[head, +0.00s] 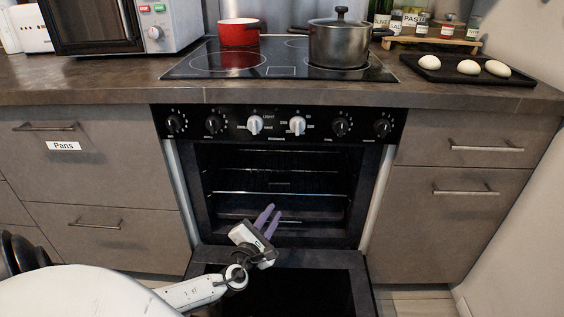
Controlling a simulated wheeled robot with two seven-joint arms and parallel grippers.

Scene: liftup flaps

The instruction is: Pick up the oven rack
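The oven (277,180) is built in below the cooktop, with its door (330,283) folded down open. Inside, a thin wire oven rack (300,194) shows as a bright bar across the cavity, with fainter bars further in. My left gripper (275,209) has purple fingers with a gap between them. It points up and into the oven mouth, above the lowered door, and its fingertips appear a little below the bright bar. No contact with the rack can be made out. The dark cavity hides the rack's far part. My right gripper is not in view.
A red pot (238,33) and a steel pot (339,43) stand on the cooktop (280,68). Drawers flank the oven. The lowered door fills the space below the opening.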

